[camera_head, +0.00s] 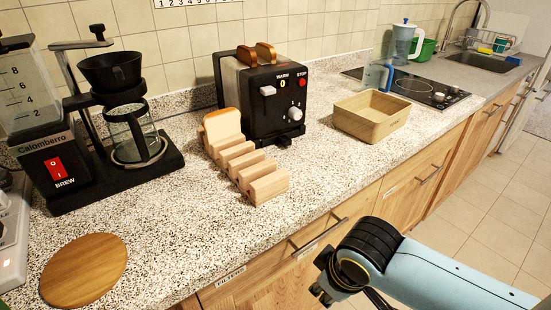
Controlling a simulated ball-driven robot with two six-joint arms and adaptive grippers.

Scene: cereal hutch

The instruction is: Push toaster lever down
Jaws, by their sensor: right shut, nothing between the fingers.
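A black and silver toaster (263,97) stands on the counter against the tiled wall. Two slices of bread (256,54) stick out of its top. The light lever (268,90) is on the front face, high up on the left side. Beside it are a yellow mark, a red STOP button (302,82) and round knobs. My right gripper (322,291) is at the bottom of the view, in front of the cabinets and well away from the toaster. It is shut and empty. My left gripper does not show.
A wooden toast rack (247,170) with one bread slice (222,125) stands before the toaster. A wooden box (371,116) is to its right, a coffee maker (108,135) to its left. A round wooden board (84,271) lies at front left. Hob and sink are farther right.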

